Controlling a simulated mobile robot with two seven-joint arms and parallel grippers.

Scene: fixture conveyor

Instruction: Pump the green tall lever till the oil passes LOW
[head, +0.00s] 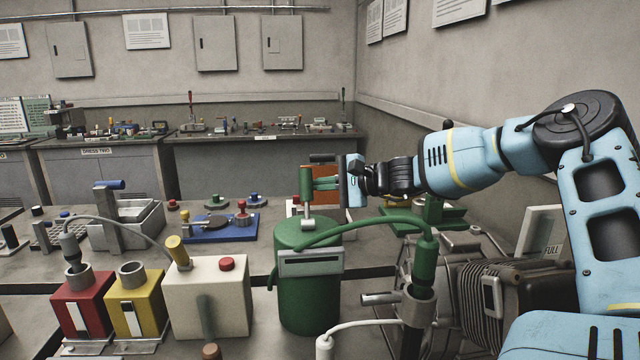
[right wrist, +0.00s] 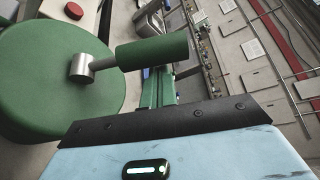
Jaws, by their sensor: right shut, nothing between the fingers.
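The green drum (head: 309,300) stands upright at the middle of the bench, with a grey label plate on its front. The green lever handle (head: 306,184) rises on a short metal stem from its lid. In the right wrist view the handle (right wrist: 152,52) and the drum's round lid (right wrist: 40,85) show at the left. My right gripper (head: 322,184) is at handle height, just right of the handle, shut with nothing in it. Whether it touches the handle is unclear. A white panel (head: 541,232) reading FULL stands at the right, partly hidden by my arm; LOW and the oil level are not visible.
A green hose (head: 365,226) arches from the drum to a nozzle in front of a grey motor (head: 490,285). A white box with a red button (head: 227,264) and red and yellow blocks stand left of the drum. A blue tray (head: 215,230) lies behind.

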